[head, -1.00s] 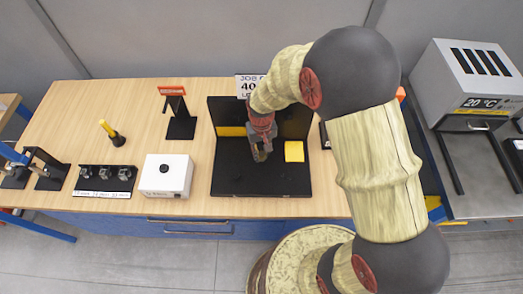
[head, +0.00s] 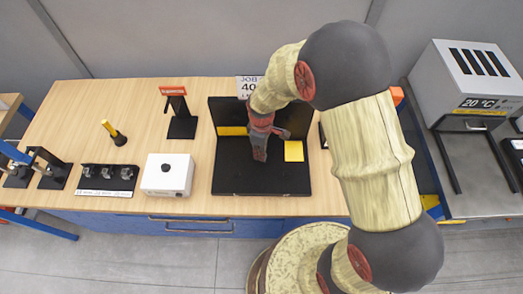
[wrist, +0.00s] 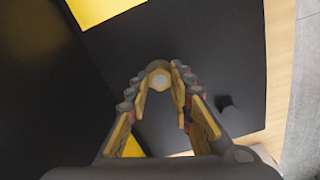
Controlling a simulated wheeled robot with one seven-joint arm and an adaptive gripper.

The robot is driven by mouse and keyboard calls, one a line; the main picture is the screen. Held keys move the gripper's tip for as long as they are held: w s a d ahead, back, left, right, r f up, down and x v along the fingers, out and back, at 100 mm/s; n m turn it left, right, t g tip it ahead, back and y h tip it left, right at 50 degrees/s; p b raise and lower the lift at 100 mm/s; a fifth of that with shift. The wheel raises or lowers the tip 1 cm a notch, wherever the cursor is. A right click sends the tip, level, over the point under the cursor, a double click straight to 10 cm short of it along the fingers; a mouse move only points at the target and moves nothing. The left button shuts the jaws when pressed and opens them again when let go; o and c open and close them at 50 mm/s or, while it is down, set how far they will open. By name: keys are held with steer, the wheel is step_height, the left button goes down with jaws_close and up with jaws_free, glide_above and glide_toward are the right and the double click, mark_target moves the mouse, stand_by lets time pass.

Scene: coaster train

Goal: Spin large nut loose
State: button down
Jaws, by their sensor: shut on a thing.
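My gripper (head: 259,156) reaches down over the black fixture (head: 235,178), which has a flat base and upright back panels. In the wrist view my gripper (wrist: 160,80) has its two yellow-padded fingers closed around the large nut (wrist: 160,79). The nut looks yellowish, with a pale round middle, and sits between the fingertips. In the head view the gripper hides the nut. I cannot tell how far the nut is along any thread.
A yellow square (head: 294,151) lies right of the gripper on the fixture. A small dark peg (wrist: 229,106) shows beside the fingers. Left stand a white box (head: 167,175), a black stand (head: 181,122) and a socket rack (head: 106,177). A grey oven-like unit (head: 468,85) is far right.

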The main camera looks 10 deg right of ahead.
steer(key=n, duration=0.4)
steer(key=shift+s+f+n, duration=0.1)
steer(key=shift+s+n, duration=0.05)
steer(key=shift+n, duration=0.25)
steer(key=n, duration=0.4)
steer(key=shift+n+p, duration=0.3)
steer(key=c, duration=1.6)
jaws_free()
steer(key=shift+o, duration=0.2)
steer(key=shift+w+r, duration=0.2)
steer(key=shift+r, duration=0.3)
step_height(320, 180, up, 11)
